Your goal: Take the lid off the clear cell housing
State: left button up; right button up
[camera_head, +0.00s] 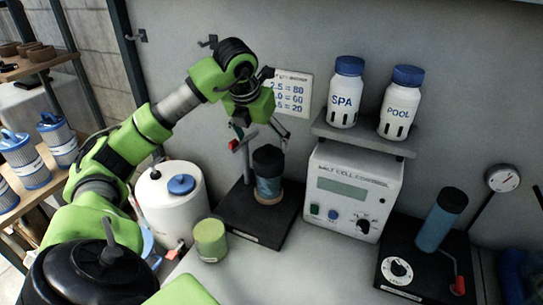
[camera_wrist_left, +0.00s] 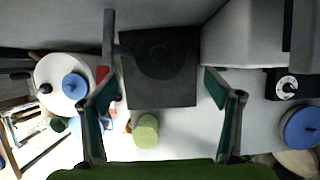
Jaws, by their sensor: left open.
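The clear cell housing (camera_head: 268,188) is a see-through bluish cylinder standing upright on a black base (camera_head: 238,215), with a pale ring around its foot. Its black lid (camera_head: 268,158) is on top. My left gripper (camera_head: 259,140) is open and empty, just above the lid, with fingers apart to either side. In the left wrist view the open left gripper (camera_wrist_left: 160,82) points down at the base (camera_wrist_left: 150,95). The lid (camera_wrist_left: 158,55) shows there as a faint dark disc, hard to tell from the base. My right gripper is out of view.
A white meter box (camera_head: 350,195) stands right of the housing, under a shelf with two bottles (camera_head: 346,95). A green jar (camera_head: 210,240) and a white tank (camera_head: 170,205) stand left. A second base with a blue cylinder (camera_head: 436,228) is at right.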

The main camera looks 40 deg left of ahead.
aim_at(268, 155)
pick_arm(q)
jog(key=x, duration=0.4)
jog(key=shift+p, duration=0.3)
jog(key=shift+w+f, duration=0.15)
jog(key=shift+f, duration=0.05)
jog(key=shift+w+f+p, duration=0.15)
jog(key=shift+f+p, duration=0.1)
jog(key=shift+p, duration=0.1)
jog(key=p+x, duration=0.2)
jog(key=x, duration=0.2)
jog(key=shift+a, duration=0.1)
jog(key=shift+w+f, duration=0.15)
jog(key=shift+f, duration=0.1)
jog(key=c, duration=1.2)
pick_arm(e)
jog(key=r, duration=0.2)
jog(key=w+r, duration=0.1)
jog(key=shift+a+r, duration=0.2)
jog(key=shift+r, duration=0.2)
